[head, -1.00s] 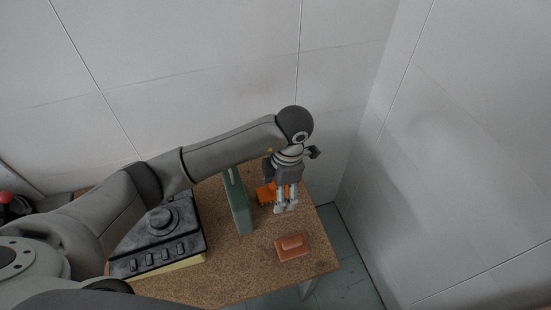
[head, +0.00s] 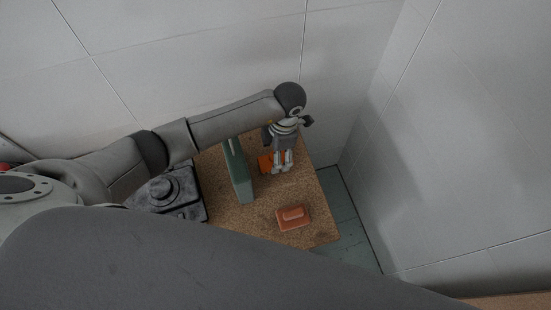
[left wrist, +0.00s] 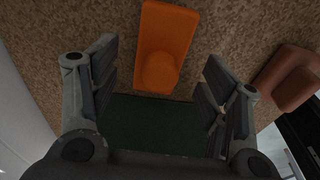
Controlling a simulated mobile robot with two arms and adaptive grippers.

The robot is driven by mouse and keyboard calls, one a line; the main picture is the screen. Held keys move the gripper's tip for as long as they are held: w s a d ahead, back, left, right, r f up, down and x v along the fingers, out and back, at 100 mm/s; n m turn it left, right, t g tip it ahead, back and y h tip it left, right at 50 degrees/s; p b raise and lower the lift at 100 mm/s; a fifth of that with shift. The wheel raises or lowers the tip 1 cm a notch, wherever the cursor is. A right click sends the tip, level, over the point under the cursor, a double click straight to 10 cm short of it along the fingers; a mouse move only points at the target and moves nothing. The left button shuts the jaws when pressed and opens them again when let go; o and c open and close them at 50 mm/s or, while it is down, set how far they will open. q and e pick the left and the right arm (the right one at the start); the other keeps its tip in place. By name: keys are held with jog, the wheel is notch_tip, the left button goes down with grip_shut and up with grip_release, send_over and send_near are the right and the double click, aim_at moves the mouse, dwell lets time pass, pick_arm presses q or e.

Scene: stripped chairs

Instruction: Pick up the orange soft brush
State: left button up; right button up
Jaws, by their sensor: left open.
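The orange soft brush (head: 265,163) lies on the brown speckled table, partly hidden behind my left gripper in the head view. In the left wrist view the brush (left wrist: 165,45) shows whole, a flat orange plate with a rounded raised part. My left gripper (head: 281,171) points down beside it, open and empty. In the left wrist view its two fingers (left wrist: 160,88) stand wide apart, with the brush's rounded end seen between them. I cannot tell the exact height above the brush. My right gripper is not in view.
A green upright box (head: 239,172) stands close left of the brush. A reddish block with a raised grip (head: 293,217) lies nearer the table's front right. A dark device with a knob (head: 168,192) is further left. Bare table (head: 262,215) shows between them; walls stand behind and right.

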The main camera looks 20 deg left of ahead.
pick_arm(q)
jog(key=shift+a+f, duration=0.15)
jog(key=shift+f, duration=1.05)
jog(key=c, duration=1.1)
jog(key=shift+c, duration=0.2)
jog(key=shift+r, duration=0.15)
notch_tip(320, 180, up, 10)
jog(key=shift+f+b, duration=0.1)
jog(key=shift+b, duration=0.3)
